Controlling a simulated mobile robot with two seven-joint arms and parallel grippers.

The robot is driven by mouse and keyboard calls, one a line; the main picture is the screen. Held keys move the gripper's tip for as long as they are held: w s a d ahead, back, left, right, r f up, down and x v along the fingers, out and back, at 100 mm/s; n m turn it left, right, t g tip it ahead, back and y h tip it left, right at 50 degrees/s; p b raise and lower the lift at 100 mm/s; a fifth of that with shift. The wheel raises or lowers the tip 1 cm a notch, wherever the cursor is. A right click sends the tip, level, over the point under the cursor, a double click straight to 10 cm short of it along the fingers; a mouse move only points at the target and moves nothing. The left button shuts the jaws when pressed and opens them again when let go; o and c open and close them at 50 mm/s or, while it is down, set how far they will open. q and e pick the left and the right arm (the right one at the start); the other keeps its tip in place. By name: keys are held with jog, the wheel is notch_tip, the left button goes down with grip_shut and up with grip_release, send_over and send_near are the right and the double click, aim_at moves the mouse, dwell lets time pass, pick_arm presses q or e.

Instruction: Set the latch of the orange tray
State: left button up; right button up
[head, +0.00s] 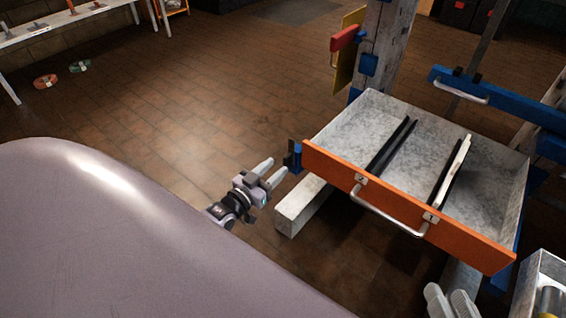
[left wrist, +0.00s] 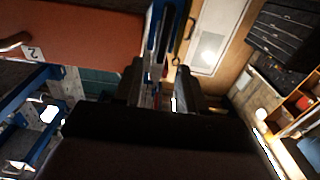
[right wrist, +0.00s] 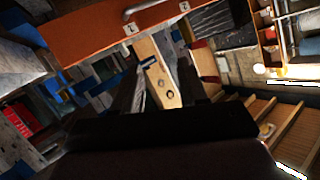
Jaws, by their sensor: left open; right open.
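The orange tray (head: 340,170) is a grey metal drawer with an orange front, a bar handle (head: 385,215) and labels 2 and 1; it stands pulled out. A blue and dark latch (head: 295,157) sits at the left end of its front. My left gripper (head: 271,171) is open and empty, just left of the latch. In the left wrist view the latch (left wrist: 155,40) lies ahead of the open fingers (left wrist: 160,82), beside the orange front (left wrist: 80,30). My right gripper (head: 446,293) is open, below the front's right end; the right wrist view shows the front (right wrist: 95,35) above its fingers (right wrist: 160,85).
Two black dividers and a pale strip (head: 452,170) lie inside the tray. A post (head: 385,50) with a red handle (head: 345,38) stands behind. A grey beam (head: 303,205) lies beneath the tray. A metal box (head: 540,285) is at bottom right.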

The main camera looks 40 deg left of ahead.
aim_at(284, 161)
pick_arm(q)
jog(key=w, duration=0.1)
jog(key=w+b, duration=0.1)
jog(key=w, duration=0.1)
jog(key=shift+w+d+f, duration=0.15)
jog(key=shift+w, duration=0.15)
jog(key=shift+w+b, duration=0.3)
jog(key=shift+w, duration=0.2)
pick_arm(e)
jog(key=shift+s+d+n+t+h, duration=0.15)
jog(key=shift+d+n+t+h, duration=0.2)
jog(key=shift+d, duration=0.3)
pick_arm(q)
grip_shut()
